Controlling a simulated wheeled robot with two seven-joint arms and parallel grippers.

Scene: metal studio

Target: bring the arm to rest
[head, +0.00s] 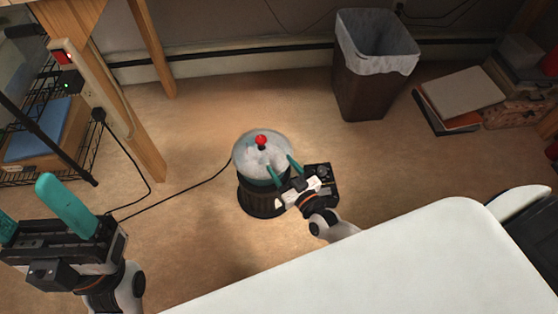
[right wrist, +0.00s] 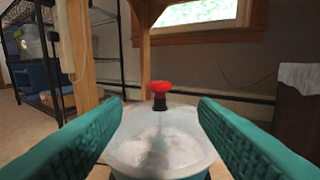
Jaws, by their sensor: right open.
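My right gripper (head: 281,166) is open, at the right side of a dark round pedestal with a pale, cloudy top (head: 249,157). A small red-topped piece (head: 261,141) stands upright on that top. The pale round top (right wrist: 160,145) lies ahead and below. My left gripper (head: 38,218) is at the lower left of the head view, its teal fingers wide apart and empty.
A white tabletop (head: 400,270) fills the lower right. A lined waste bin (head: 370,85) stands at the back, with books (head: 458,95) right of it. A wooden post (head: 140,140), wire shelf (head: 40,145) and cables are at left. The floor around the pedestal is mostly clear.

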